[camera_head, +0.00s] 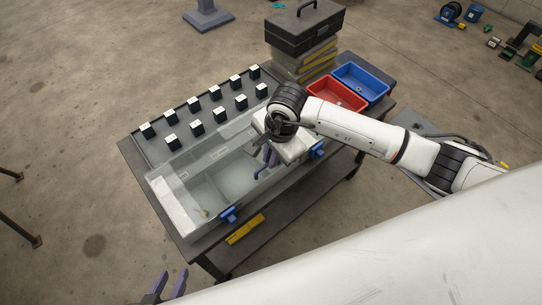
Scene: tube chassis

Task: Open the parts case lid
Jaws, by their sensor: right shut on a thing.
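The parts case (212,232) is a clear box with pale compartments on the dark table. Its lid (170,172) is see-through, so its exact angle is hard to tell. Two blue latches, one at the front left (230,214) and one at the front right (317,150), sit on the front side. My left gripper (169,285) is at the bottom edge, fingers apart and empty, well short of the table.
Behind the case, a dark tray (153,151) holds several small black blocks with white tops. A red bin (337,96), a blue bin (361,83) and a black toolbox (305,27) stand at the back right. A yellow object (245,229) lies below the table's front edge.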

